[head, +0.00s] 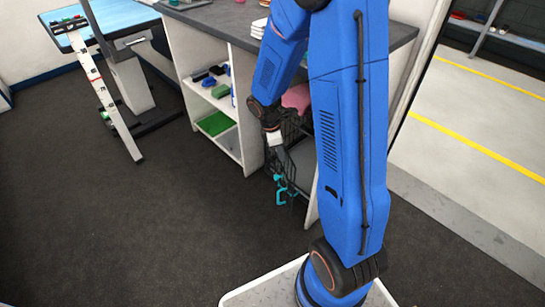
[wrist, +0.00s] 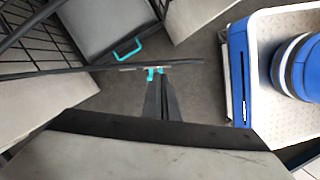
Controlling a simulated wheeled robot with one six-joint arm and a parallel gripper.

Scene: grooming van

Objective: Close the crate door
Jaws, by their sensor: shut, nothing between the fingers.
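The crate (head: 292,128) is a dark wire cage in the bay under the counter, partly hidden by my arm. Its mesh also shows at the left of the wrist view (wrist: 40,40). A thin dark bar (wrist: 100,68), which looks like the crate door seen edge-on, runs out from the crate across the wrist view. My gripper (wrist: 156,73) is shut and empty, its tips at or very near this bar; contact is unclear. In the head view my gripper (head: 281,190) is low in front of the bay, among teal parts that are hard to separate.
A grey panel (wrist: 95,22) with a teal handle (wrist: 127,50) lies beyond the bar. A blue-topped table (head: 80,30) is at back left. The dark floor (head: 130,220) at left is clear.

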